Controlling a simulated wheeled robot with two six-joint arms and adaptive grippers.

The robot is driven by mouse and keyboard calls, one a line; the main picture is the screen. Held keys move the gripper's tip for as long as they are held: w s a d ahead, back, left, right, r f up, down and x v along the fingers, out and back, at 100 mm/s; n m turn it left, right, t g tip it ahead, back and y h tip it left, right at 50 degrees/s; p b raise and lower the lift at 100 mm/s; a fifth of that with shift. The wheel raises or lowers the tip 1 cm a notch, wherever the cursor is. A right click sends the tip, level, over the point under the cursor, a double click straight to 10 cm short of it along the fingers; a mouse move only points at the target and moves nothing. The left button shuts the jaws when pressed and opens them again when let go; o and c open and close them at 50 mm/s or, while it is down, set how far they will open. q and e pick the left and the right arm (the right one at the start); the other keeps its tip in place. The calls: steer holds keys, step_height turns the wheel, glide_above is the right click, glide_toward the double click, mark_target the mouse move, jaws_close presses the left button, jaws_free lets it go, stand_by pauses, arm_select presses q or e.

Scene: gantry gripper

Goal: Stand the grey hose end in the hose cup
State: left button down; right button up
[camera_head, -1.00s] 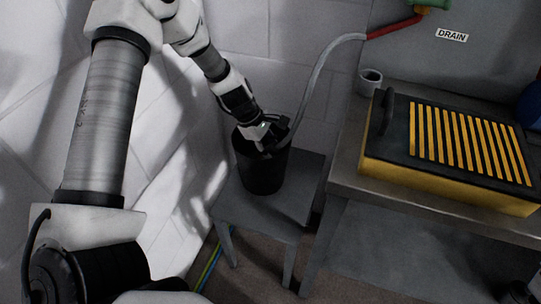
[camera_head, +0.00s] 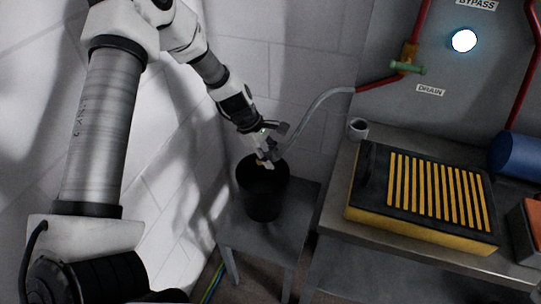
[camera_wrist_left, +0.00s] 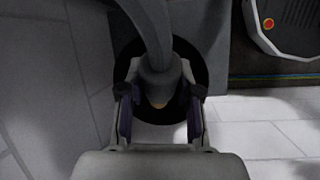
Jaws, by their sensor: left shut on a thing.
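The grey hose (camera_head: 318,106) runs from the red drain pipe down to my left gripper (camera_head: 266,156). My left gripper is shut on the grey hose end (camera_wrist_left: 158,82), just above the mouth of the black bucket (camera_head: 264,194). The hose end's brass-coloured tip shows between the fingers in the left wrist view, with the bucket's dark opening (camera_wrist_left: 192,52) behind it. A small grey cup (camera_head: 358,129), which looks like the hose cup, stands upright on the bench's back left corner. My right gripper is not in view.
The bucket stands on a grey stool (camera_head: 237,232) beside the metal bench (camera_head: 333,213). A yellow and black slatted case (camera_head: 375,223) with a handle lies on the bench close to the cup. A green-handled valve (camera_head: 408,67) is on the wall panel above.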

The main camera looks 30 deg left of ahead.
arm_select(q)
steer(key=shift+r, duration=0.5)
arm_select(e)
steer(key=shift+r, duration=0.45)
arm_select(q)
steer(key=shift+f, duration=0.1)
